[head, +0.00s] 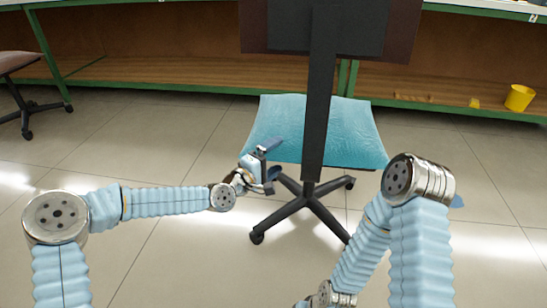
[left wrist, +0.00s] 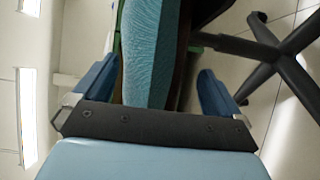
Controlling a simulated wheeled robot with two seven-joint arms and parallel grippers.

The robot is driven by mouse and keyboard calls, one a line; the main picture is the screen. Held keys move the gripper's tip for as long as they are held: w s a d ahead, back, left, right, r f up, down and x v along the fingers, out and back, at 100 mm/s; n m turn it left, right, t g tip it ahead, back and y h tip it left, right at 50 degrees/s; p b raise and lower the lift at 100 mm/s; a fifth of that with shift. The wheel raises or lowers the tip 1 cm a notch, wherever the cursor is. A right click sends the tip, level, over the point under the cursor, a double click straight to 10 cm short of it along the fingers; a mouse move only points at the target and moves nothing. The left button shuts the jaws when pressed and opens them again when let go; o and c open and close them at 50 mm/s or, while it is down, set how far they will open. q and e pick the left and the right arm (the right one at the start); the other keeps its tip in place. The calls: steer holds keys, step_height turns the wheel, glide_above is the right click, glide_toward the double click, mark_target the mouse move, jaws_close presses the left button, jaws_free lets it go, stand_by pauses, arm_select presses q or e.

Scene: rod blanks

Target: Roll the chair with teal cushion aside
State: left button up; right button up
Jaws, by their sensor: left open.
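The chair with the teal cushion (head: 350,125) stands in the middle of the head view, its dark backrest (head: 270,30) and upright bar towards me. Its black five-star base (head: 300,205) rests on casters on the floor. My left gripper (head: 270,166) is open at the near left edge of the seat. In the left wrist view, the teal cushion (left wrist: 145,55) edge lies between the two blue fingers of the left gripper (left wrist: 157,85), with gaps beside it; I cannot tell whether either finger touches. My right arm bends downward at the right, and its gripper is not visible.
A green-framed workbench with a wooden lower shelf (head: 180,77) runs behind the chair. A yellow bucket (head: 519,98) stands on that shelf at the right. Another chair (head: 22,62) is at the far left. Tiled floor is clear on both sides of the teal chair.

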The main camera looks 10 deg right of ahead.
arm_select(q)
steer(key=shift+a, duration=0.1)
steer(key=p+v, duration=0.2)
steer(key=v, duration=1.1)
steer(key=shift+s+a, duration=0.25)
steer(key=s+f+m+g+y, duration=0.25)
steer(key=s+f, duration=0.25)
steer(key=f, duration=0.7)
steer(key=s+a+f+m+g+y, duration=0.25)
steer(key=s+a+f+g, duration=0.2)
steer(key=s+f, duration=0.5)
steer(key=s+a+f+m+g+y, duration=0.1)
steer(key=s+a+f+g+y, duration=0.3)
steer(key=s+f, duration=0.5)
step_height(320, 180, up, 14)
steer(key=a+p, duration=0.2)
steer(key=p, duration=1.3)
steer(key=shift+s+p, duration=0.4)
steer(key=shift+s, duration=0.05)
